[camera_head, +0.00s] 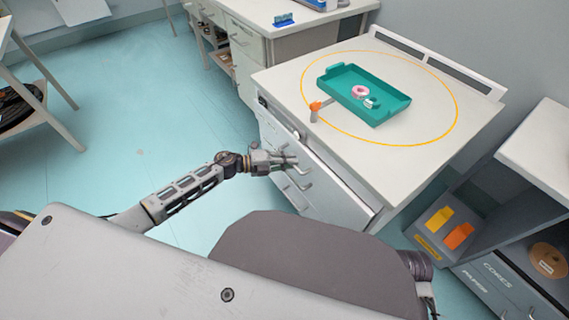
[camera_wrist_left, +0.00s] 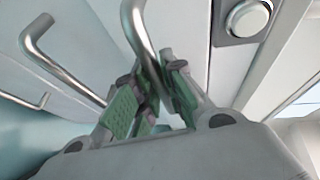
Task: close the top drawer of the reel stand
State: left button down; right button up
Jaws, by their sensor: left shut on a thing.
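The reel stand (camera_head: 403,162) is the white cabinet right of centre, with drawers on the side facing me. Its top drawer (camera_head: 335,190) shows a front that stands out a little from under the worktop; how far is hard to tell. My left gripper (camera_head: 289,160) is at this front. In the left wrist view its green-padded fingers (camera_wrist_left: 152,95) are shut on the metal bar handle (camera_wrist_left: 143,35) of a drawer, which looks like the top one. The fingers hide part of the handle. My right gripper is not in view.
Two more bar handles (camera_wrist_left: 62,65) show beside the gripped one. A teal tray (camera_head: 388,112) with a pink ring (camera_head: 359,91) sits on the worktop, near an orange-topped post (camera_head: 315,110). A grey shelf unit (camera_head: 480,200) stands right.

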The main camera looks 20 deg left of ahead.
pick_arm(q)
jog(key=shift+w+d, duration=0.45)
jog(key=shift+w, duration=0.15)
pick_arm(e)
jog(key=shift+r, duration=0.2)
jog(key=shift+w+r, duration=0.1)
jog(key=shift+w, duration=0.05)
pick_arm(q)
jog(key=c, duration=1.5)
grip_release()
jog(key=shift+w+d, duration=0.15)
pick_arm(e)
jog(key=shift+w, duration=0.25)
pick_arm(q)
jog(key=shift+v, duration=6.1)
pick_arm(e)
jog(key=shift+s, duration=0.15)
